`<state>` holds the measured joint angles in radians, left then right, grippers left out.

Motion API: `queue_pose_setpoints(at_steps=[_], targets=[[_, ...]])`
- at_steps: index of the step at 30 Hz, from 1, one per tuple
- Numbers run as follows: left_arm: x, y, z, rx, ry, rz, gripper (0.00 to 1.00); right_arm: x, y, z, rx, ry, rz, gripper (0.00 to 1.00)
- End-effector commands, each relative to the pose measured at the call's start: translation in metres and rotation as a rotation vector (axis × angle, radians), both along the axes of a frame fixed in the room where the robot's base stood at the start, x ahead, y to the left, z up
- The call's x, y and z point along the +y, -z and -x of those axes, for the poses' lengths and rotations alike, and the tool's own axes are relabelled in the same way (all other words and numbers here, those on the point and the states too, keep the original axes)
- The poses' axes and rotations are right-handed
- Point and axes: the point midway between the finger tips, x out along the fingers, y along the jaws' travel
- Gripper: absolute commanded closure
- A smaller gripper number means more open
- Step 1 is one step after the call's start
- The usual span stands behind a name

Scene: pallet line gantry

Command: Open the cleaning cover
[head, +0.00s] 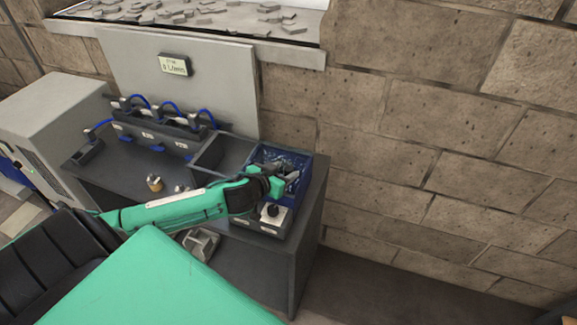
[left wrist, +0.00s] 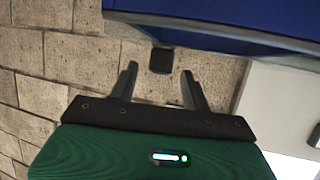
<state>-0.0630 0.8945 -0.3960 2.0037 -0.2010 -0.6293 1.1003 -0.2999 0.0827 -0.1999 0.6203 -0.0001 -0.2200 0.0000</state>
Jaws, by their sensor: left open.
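A blue box-like unit (head: 303,174) stands at the right end of the dark bench, with bluish speckled contents or a see-through top. I cannot tell for sure which part is the cleaning cover. My left gripper (head: 287,175) is over the unit's front part and hides some of it. In the left wrist view, a blue edge (left wrist: 220,35) crosses the top, and a small dark tab (left wrist: 161,60) sticks out below it. My left gripper (left wrist: 159,76) is open and empty, with the tab just beyond and between its fingertips. My right gripper is not in view.
A light box with a black knob (head: 270,212) sits in front of the blue unit. A small brass-coloured part (head: 155,183) and a rack with blue cables (head: 160,136) are on the bench (head: 253,262). A stone wall (head: 400,130) is behind.

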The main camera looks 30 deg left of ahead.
Motion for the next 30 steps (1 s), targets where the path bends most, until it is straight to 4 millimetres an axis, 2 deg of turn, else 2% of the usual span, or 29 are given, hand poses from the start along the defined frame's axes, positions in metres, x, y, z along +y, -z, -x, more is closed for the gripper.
queue_pose_setpoints(at_steps=[7,19,20,27,30], targets=[[0.0,0.008,-0.023,-0.001,-0.001,0.0,0.52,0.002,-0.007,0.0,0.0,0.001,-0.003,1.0],[-0.001,0.011,-0.027,0.0,0.0,-0.001,0.52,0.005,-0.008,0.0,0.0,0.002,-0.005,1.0],[-0.001,0.011,-0.027,0.0,0.0,-0.001,0.54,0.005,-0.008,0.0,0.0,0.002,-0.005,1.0],[-0.001,0.011,-0.027,0.0,0.001,-0.001,1.0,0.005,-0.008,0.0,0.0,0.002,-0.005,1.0],[-0.001,0.011,-0.027,0.0,0.001,-0.001,1.0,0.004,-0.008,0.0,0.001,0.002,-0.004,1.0]])
